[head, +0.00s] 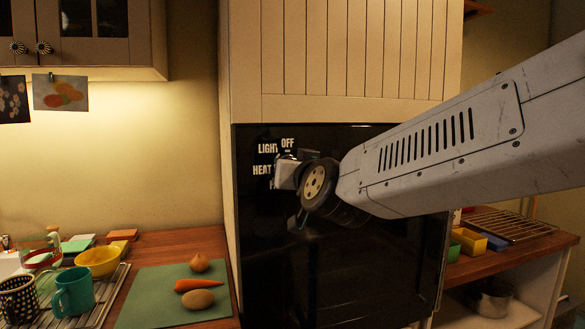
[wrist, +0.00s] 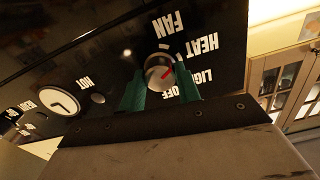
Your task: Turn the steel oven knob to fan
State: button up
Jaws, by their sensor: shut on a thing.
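The steel oven knob (wrist: 158,62) is round and grey with a red pointer mark, on the black oven panel (wrist: 112,60). In the wrist view, my gripper (wrist: 161,78) has its two green fingers on either side of the knob, shut on it. White words FAN, HEAT, LIGHT and OFF stand around the knob. The red mark points to the right side of the knob, roughly toward HEAT or LIGHT; I cannot tell exactly which. In the head view my gripper (head: 287,170) is at the panel, and it hides the knob and some of the lettering.
A round white dial (wrist: 62,103) and a small lamp by the word HOT are on the same panel. In the head view, a green board (head: 150,310) with vegetables lies on the left counter. A wooden counter with a wire rack (head: 510,222) is at the right.

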jog(key=n, duration=0.5)
jog(key=shift+f, duration=0.1)
jog(key=shift+n, duration=0.4)
jog(key=o, duration=1)
jog(key=v, duration=0.7)
jog(key=shift+s+d, duration=0.15)
jog(key=shift+s, duration=0.25)
